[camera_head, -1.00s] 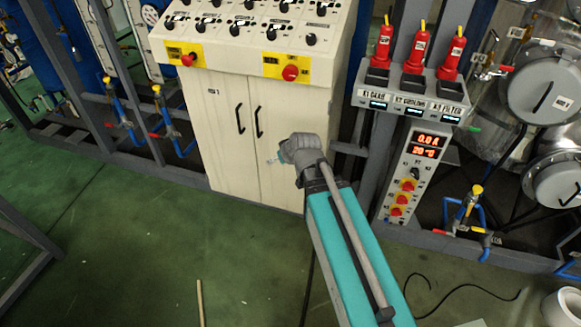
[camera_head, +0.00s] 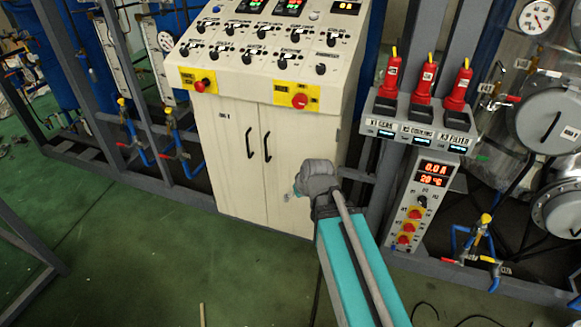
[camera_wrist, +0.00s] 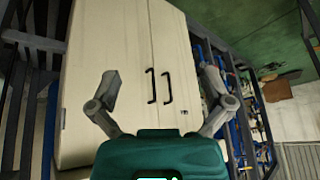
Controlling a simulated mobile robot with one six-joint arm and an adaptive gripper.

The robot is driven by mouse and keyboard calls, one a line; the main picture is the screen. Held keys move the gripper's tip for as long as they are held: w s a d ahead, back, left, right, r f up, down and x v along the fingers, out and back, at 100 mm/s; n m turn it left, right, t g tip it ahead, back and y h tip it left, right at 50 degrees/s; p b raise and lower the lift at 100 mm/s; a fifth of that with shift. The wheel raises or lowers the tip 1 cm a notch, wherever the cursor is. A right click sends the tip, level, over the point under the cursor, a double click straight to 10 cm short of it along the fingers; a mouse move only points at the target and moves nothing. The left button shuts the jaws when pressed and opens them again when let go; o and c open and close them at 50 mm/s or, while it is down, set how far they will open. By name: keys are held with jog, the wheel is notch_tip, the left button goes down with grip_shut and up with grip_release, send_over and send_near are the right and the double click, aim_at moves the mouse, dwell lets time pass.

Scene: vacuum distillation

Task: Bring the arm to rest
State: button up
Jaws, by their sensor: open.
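My gripper (camera_wrist: 160,95) is open in the wrist view, its two grey fingers spread wide with nothing between them. Behind it is the cream control cabinet (camera_wrist: 105,60), turned sideways in that view, with two black door handles. In the head view my teal arm reaches up from the lower right toward the doors of the cabinet (camera_head: 235,165). The fingers are hidden behind the grey wrist there. I cannot tell the exact gap between the gripper and the doors.
Right of the cabinet stand three red-handled switches (camera_head: 423,85) above a display panel (camera_head: 425,195). Steel vessels (camera_head: 548,110) and blue pipes with yellow-topped valves (camera_head: 478,235) are at the right. Grey frame rails (camera_head: 85,160) run at the left. The green floor (camera_head: 130,260) in front is mostly clear.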

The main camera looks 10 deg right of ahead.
jog(key=s+d+m+g+h+p, duration=0.2)
jog(key=s+d+g, duration=0.3)
jog(key=s, duration=0.4)
jog(key=shift+d+r+m, duration=0.15)
jog(key=shift+r+m, duration=0.15)
jog(key=shift+m, duration=0.1)
jog(key=shift+s, duration=0.1)
jog(key=shift+c, duration=0.3)
dwell(0.4)
